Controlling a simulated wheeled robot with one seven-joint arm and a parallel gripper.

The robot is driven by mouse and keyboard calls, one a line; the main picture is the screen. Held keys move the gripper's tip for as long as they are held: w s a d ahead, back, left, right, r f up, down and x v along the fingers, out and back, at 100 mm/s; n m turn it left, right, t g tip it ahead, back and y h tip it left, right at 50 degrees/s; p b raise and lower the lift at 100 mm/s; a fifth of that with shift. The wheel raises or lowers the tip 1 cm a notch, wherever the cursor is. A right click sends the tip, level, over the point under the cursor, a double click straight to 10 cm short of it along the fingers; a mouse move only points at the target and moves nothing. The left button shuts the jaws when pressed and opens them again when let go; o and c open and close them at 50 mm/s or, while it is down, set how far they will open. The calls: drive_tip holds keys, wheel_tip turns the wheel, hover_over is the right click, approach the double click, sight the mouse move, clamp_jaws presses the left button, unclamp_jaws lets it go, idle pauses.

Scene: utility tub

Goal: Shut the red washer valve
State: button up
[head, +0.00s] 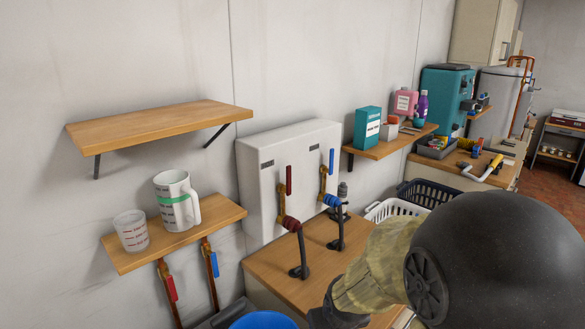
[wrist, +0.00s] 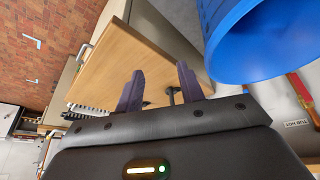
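The washer valve with a red lever (head: 289,180) is on the white wall box (head: 265,190) in the head view. Its lever points up, in line with the brass pipe, and a black hose with a red collar (head: 290,224) hangs below it. A matching valve with a blue lever (head: 331,161) is to its right. My gripper (wrist: 158,80) shows two dark fingers spread apart with nothing between them in the wrist view. It is low in the head view, mostly hidden by my arm, and apart from the red lever.
A blue bucket (head: 262,320) is low in front; it also shows in the wrist view (wrist: 255,50). Another red lever (head: 172,288) and blue lever (head: 214,264) hang below the shelf with the cups (head: 215,215). A wooden counter (head: 265,265) lies under the wall box.

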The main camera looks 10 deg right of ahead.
sight(290, 170)
drive_tip(key=w+d+r+n+t+y+p, duration=0.3)
drive_tip(key=w+d+r+t+y+p, duration=0.1)
drive_tip(key=w+r, duration=0.6)
drive_tip(key=w+d+r+n+t+y+p, duration=0.3)
drive_tip(key=w+r+t+y+p, duration=0.3)
drive_tip(key=w+r, duration=0.4)
drive_tip(key=shift+w+d+r+n+y+p, duration=0.35)
drive_tip(key=shift+d+r+p, duration=0.15)
drive_tip(key=shift+p, duration=0.3)
drive_tip(key=shift+w, duration=0.1)
drive_tip(key=p+x, duration=0.6)
drive_tip(key=x, duration=1.1)
drive_tip(key=shift+w+p, duration=0.2)
drive_tip(key=shift+p, duration=0.15)
clamp_jaws()
